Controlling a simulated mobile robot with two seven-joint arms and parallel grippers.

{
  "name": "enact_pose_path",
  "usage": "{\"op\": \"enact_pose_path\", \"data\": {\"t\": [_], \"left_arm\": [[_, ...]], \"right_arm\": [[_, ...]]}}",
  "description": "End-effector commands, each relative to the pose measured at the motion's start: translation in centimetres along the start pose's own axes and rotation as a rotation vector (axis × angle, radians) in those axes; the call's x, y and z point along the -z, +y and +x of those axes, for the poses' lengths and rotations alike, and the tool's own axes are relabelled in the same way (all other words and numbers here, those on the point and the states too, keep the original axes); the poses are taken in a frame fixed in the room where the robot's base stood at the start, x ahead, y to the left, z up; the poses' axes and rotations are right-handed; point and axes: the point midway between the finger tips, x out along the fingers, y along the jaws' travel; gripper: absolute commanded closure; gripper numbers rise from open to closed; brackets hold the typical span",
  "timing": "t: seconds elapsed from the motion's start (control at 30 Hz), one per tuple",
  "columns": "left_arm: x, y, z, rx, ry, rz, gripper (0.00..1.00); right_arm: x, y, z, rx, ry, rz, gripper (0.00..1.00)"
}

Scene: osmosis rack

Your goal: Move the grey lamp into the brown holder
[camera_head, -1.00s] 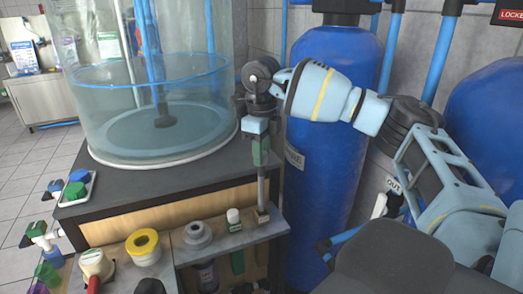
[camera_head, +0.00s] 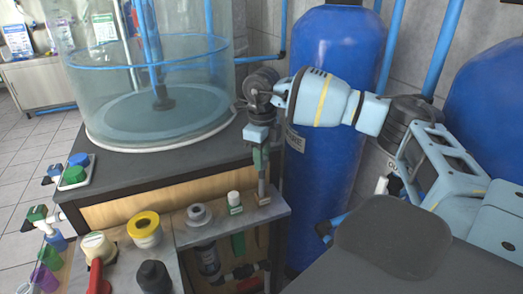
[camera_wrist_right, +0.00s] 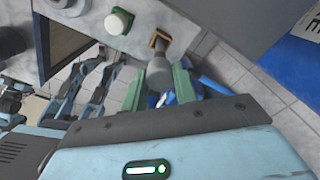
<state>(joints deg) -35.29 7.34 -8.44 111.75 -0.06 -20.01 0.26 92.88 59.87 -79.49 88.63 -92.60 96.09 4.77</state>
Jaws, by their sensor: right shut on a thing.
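My right gripper (camera_head: 261,160) is upright above the near shelf, shut on the grey lamp (camera_head: 262,186). In the right wrist view the lamp (camera_wrist_right: 159,74) sits between the two green fingers (camera_wrist_right: 160,88), its narrow end pointing at the brown holder (camera_wrist_right: 154,42). The brown holder (camera_head: 262,200) is a small square piece near the right end of the shelf. The lamp's lower end meets the holder in both views; I cannot tell whether it is inside or just above it. My left gripper is not in view.
A yellow-topped jar (camera_head: 144,229) stands further left. A large blue tank (camera_head: 335,110) rises behind my right arm. The glass vessel (camera_head: 150,80) stands at the back.

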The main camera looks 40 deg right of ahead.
Motion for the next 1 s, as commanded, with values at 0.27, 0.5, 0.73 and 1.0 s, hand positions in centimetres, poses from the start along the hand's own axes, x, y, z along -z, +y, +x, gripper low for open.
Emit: {"op": "enact_pose_path", "data": {"t": [0.27, 0.5, 0.73, 1.0], "left_arm": [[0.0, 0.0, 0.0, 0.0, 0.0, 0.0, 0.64], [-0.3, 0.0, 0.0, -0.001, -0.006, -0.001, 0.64], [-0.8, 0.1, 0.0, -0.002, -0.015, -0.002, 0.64], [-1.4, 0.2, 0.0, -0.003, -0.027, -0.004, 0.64]], "right_arm": [[0.0, 0.0, 0.1, 0.001, -0.001, 0.001, 0.85], [0.1, -0.1, 1.2, 0.0, 0.001, 0.001, 0.85], [0.1, -0.1, 3.0, -0.001, 0.003, 0.002, 0.85], [0.2, -0.1, 5.1, -0.001, 0.003, 0.003, 0.85]]}}
